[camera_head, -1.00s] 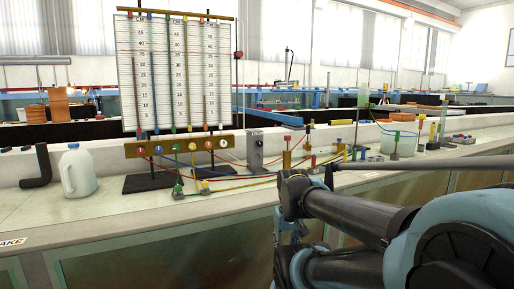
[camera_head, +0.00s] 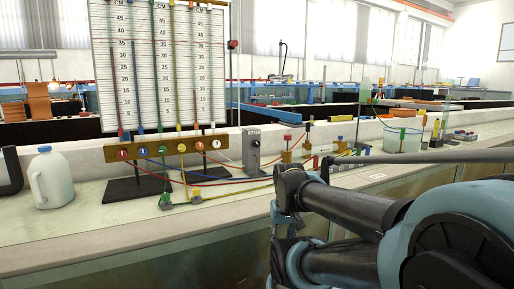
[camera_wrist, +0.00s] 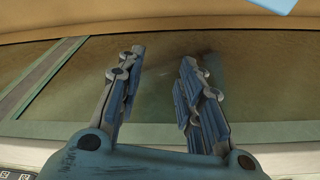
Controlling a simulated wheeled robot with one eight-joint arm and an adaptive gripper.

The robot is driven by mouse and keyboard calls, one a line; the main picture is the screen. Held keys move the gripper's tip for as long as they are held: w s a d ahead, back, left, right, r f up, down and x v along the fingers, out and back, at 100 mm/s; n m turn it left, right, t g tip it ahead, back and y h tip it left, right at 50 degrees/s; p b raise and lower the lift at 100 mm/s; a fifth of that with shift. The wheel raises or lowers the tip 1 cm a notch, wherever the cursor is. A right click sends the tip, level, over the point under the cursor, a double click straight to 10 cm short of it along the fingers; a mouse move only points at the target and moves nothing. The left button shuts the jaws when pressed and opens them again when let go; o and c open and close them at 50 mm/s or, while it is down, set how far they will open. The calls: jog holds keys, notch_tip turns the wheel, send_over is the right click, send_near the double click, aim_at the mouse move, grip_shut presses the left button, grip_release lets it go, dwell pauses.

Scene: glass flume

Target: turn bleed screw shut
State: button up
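The manometer board (camera_head: 170,65) stands on the bench at the left of the head view, with coloured tubes on a white centimetre scale. Below it is a wooden manifold bar (camera_head: 130,151) with several round numbered fittings. Coloured hoses run from it to small fittings on the bench. I cannot tell which part is the bleed screw. My gripper (camera_wrist: 158,62) shows in the wrist view with its two fingers apart and nothing between them. It faces the glass side of the flume (camera_wrist: 230,75).
A white jug (camera_head: 50,180) stands at the left on the bench top (camera_head: 85,222). A grey box with a dial (camera_head: 251,150) stands right of the board. The bench front edge (camera_head: 130,243) runs below.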

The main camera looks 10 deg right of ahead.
jog(key=shift+o, duration=1.3)
jog(key=shift+s+r, duration=0.2)
jog(key=shift+s, duration=0.05)
jog(key=w+a+r+t+y, duration=0.3)
jog(key=w+a+r, duration=0.15)
jog(key=w, duration=0.65)
jog(key=w+a+r+t+y, duration=0.35)
jog(key=w+r, duration=0.25)
jog(key=w, duration=0.5)
jog(key=m+t, duration=0.5)
jog(key=t, duration=0.4)
send_near(258, 145)
jog(key=shift+g+h, duration=0.25)
jog(key=shift+h, duration=0.2)
jog(key=x, duration=0.7)
jog(key=r+x, duration=0.1)
jog(key=x, duration=0.2)
jog(key=shift+w+a, duration=0.3)
jog(key=shift+a, duration=0.05)
jog(key=shift+c, duration=0.6)
jog(key=c, duration=1)
